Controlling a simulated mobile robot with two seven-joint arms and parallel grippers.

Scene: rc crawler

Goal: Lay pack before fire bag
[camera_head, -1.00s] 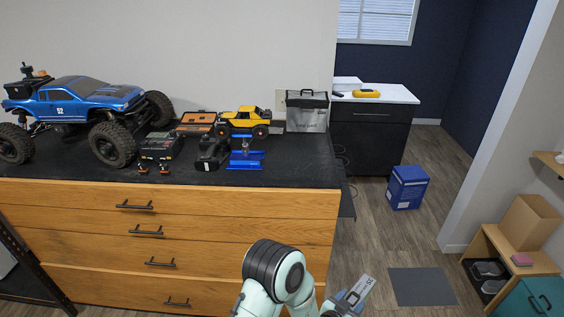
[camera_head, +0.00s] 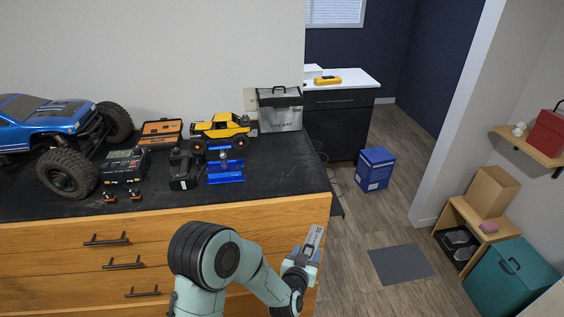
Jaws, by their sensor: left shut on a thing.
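The fire bag (camera_head: 281,112), a grey bag with a dark top and handle, stands at the back right corner of the black-topped dresser. My left gripper (camera_head: 304,259) is shut on the pack (camera_head: 314,240), a light grey, narrow block with dark lettering. The gripper holds it tilted, in front of and below the dresser's right front corner, clear of the top. The fingers hide the lower part of the pack. My right gripper is out of view.
A yellow toy truck (camera_head: 220,128), blue stand (camera_head: 225,171), black charger (camera_head: 123,165) and large blue crawler (camera_head: 52,130) occupy the dresser top (camera_head: 280,175). The top is bare in front of the fire bag. A blue box (camera_head: 374,169) stands on the floor.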

